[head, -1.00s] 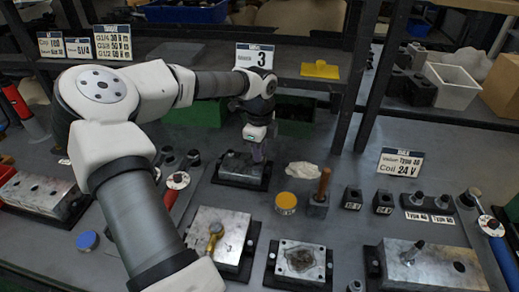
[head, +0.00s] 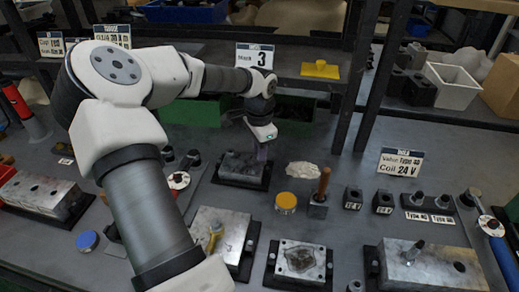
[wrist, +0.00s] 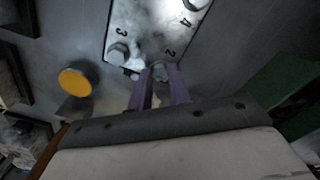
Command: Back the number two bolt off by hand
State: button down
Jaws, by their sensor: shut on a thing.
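The valve block (head: 235,166) is a grey metal block on a dark base at the back middle of the bench. In the wrist view its top face (wrist: 150,30) carries the numbers 2, 3 and 4. A round bolt head stands by number 3 (wrist: 118,54), and another by number 4 (wrist: 198,4). My gripper (head: 262,153) points down at the block's right end. In the wrist view its purple fingers (wrist: 160,74) are closed around the number two bolt (wrist: 159,71) beside the 2. That bolt is mostly hidden between the fingers.
A yellow-topped round tin (head: 286,201), a crumpled pale cloth (head: 303,170) and a wooden-handled tool (head: 323,183) stand right of the block. Other metal blocks (head: 222,232) lie nearer. A shelf with a "3" sign (head: 255,56) is behind.

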jog(key=c, duration=1.2)
grip_release()
jog(key=shift+c, duration=0.2)
